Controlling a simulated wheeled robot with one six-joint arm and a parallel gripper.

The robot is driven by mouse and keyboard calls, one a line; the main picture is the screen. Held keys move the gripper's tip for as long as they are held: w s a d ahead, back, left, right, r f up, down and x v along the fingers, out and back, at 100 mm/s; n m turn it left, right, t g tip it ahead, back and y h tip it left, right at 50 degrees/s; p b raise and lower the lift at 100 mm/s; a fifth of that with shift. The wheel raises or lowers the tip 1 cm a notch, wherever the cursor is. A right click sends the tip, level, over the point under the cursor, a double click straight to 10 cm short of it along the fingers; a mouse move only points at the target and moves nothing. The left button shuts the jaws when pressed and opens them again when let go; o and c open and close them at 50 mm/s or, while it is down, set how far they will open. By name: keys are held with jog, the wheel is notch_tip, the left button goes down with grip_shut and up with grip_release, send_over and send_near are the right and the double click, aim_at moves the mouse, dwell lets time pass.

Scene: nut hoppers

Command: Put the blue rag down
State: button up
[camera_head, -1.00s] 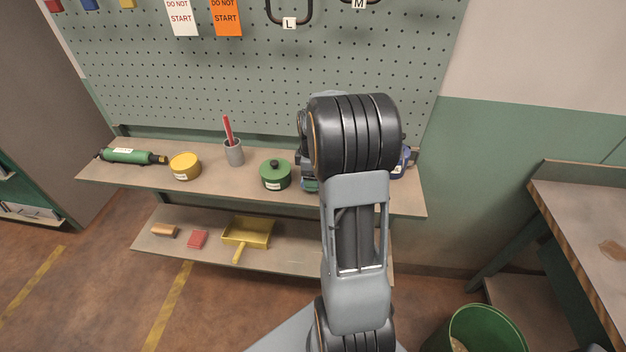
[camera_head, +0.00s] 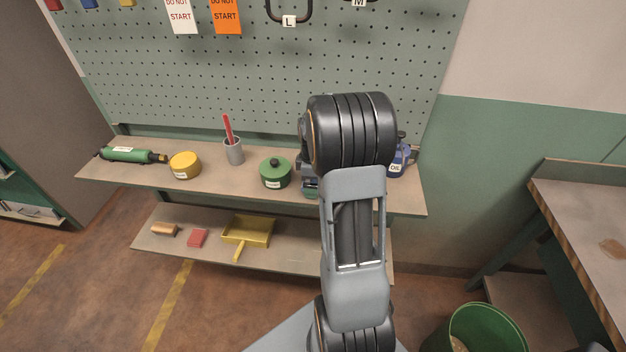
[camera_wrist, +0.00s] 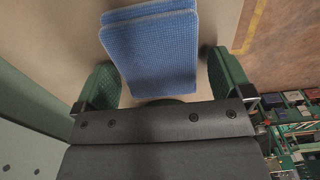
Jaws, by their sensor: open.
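The blue rag (camera_wrist: 152,52) is a folded, waffle-textured cloth in the wrist view. It appears to lie flat on the beige shelf surface (camera_wrist: 60,25). My gripper (camera_wrist: 161,62) is open, with one green-padded finger on each side of the rag and a visible gap to it on both sides. In the head view my arm hides the gripper and the rag.
The upper shelf (camera_head: 213,178) holds a green lidded pot (camera_head: 275,175), a yellow tin (camera_head: 184,166), a grey cup (camera_head: 234,152) and a blue oil can (camera_head: 398,160) close right of my arm. A pegboard (camera_head: 250,85) stands behind. A green bin (camera_head: 490,330) is lower right.

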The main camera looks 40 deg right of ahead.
jog(key=shift+r, duration=0.1)
notch_tip(320, 180, up, 11)
jog(key=s+a+m+t, duration=0.2)
jog(key=s+a+m, duration=0.2)
jog(key=a, duration=0.6)
jog(key=s+a+r+m+t, duration=0.1)
jog(key=s+a+m+t, duration=0.1)
jog(key=s+a+m, duration=0.3)
jog(key=s+a, duration=0.4)
jog(key=shift+a+r, duration=0.2)
jog(key=shift+a, duration=0.15)
jog(key=shift+s, duration=0.1)
jog(key=shift+c, duration=0.2)
